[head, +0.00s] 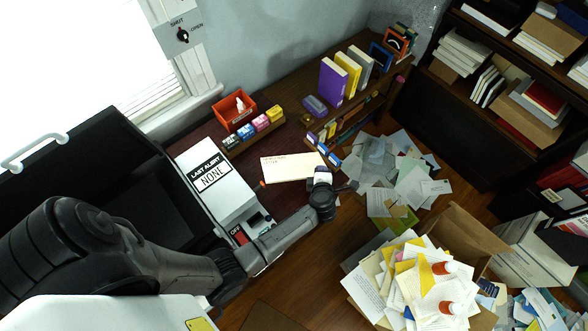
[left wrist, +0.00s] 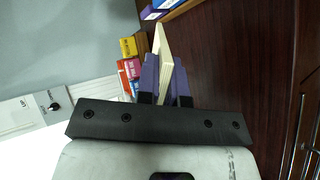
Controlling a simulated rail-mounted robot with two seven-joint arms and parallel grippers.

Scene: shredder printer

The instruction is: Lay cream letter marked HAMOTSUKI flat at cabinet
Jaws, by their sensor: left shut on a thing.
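The cream letter (head: 288,168) is at the dark reddish-brown cabinet top (head: 262,192), its broad face toward the head camera. Its writing is too small to read. My left gripper (head: 321,176) is at the letter's right end. In the left wrist view the letter (left wrist: 163,48) shows nearly edge-on, pinched between the purple-grey fingers of the gripper (left wrist: 163,78). I cannot tell whether the letter touches the top or hangs just above it. My right gripper is not in view.
A printer-like device labelled LAST ALERT NONE (head: 213,181) stands left of the letter. Small boxes (head: 260,122) and an orange tray (head: 233,109) are behind. Upright books (head: 333,82) stand farther back. Loose papers (head: 385,165) and a full box (head: 412,285) are on the floor.

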